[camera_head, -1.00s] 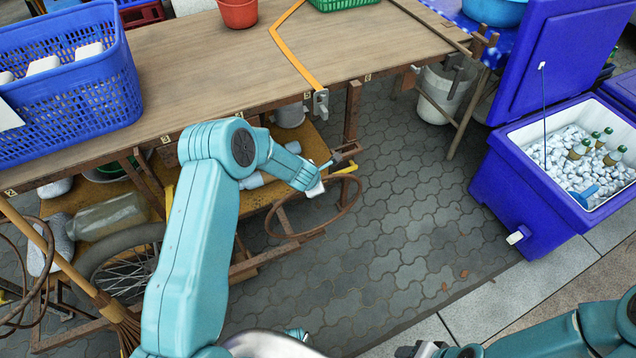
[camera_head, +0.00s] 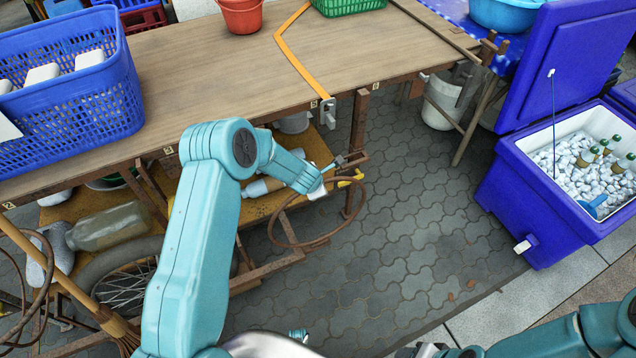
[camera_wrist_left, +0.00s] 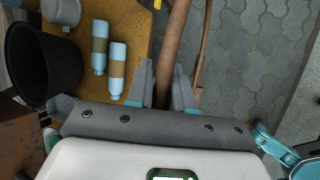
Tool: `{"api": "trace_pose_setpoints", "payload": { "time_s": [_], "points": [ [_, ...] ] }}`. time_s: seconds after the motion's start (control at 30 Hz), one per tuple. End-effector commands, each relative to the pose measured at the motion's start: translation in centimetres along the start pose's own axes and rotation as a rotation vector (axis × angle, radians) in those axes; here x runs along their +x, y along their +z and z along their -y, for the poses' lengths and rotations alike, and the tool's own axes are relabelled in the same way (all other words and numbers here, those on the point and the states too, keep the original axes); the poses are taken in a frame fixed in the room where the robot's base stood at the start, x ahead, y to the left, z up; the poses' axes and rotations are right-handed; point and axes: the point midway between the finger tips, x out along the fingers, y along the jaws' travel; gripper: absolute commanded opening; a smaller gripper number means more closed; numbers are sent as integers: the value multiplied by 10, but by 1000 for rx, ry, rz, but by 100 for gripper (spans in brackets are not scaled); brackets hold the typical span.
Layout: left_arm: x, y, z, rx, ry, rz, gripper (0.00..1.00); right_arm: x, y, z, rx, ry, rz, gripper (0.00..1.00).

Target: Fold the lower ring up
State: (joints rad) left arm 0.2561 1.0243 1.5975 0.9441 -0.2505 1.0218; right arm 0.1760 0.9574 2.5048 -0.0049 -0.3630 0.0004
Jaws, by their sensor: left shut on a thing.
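The lower ring (camera_head: 318,241) is a thin rusty-brown hoop at the cart's right end, below the tabletop, over the paving. My left gripper (camera_head: 352,160) reaches the upper part of the hoop. In the left wrist view its two grey fingers (camera_wrist_left: 164,88) stand on either side of a brown bar (camera_wrist_left: 175,40), closed on it. A thinner curved brown strip shows beside that bar. My left forearm hides part of the cart frame behind it. My right gripper (camera_head: 425,350) is at the bottom edge of the head view, cut off, and its fingers are not clear.
The wooden tabletop (camera_head: 210,80) has a metal clamp (camera_head: 328,112) on its front edge. Bottles (camera_wrist_left: 117,68) and a dark bucket (camera_wrist_left: 42,62) are on the lower shelf. A blue cooler (camera_head: 530,205) stands right. The paving (camera_head: 420,230) between is open.

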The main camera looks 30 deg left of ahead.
Motion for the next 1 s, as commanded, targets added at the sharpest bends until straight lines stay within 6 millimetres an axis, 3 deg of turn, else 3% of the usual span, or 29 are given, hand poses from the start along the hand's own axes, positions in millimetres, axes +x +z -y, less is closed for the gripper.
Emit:
{"api": "trace_pose_setpoints", "payload": {
  "time_s": [0.1, 0.13, 0.17, 0.2, 0.57, 0.67, 1.0],
  "points": [
    [1, -2, 2, 3, -6, -2, 0, 0, 0, 0, 0, 0, 0, 52],
    [1, -2, 2, 3, -6, -2, 28, 0, 0, 0, 0, 0, 0, 52],
    [1, -2, 2, 3, -6, -2, 38, 0, 0, 0, 0, 0, 0, 52],
    [1, -2, 2, 2, -6, -2, 40, 0, 0, 0, 0, 0, 0, 52],
    [-6, -1, -3, 0, -2, 0, 40, 0, 0, 0, 0, 0, 0, 52],
    [-22, 0, -3, 2, -1, 1, 40, 1, 0, 0, 0, 0, 0, 52],
    [-114, 0, -3, 1, -1, 1, 40, -7, 0, 3, 0, 0, 0, 52]
  ]
}}
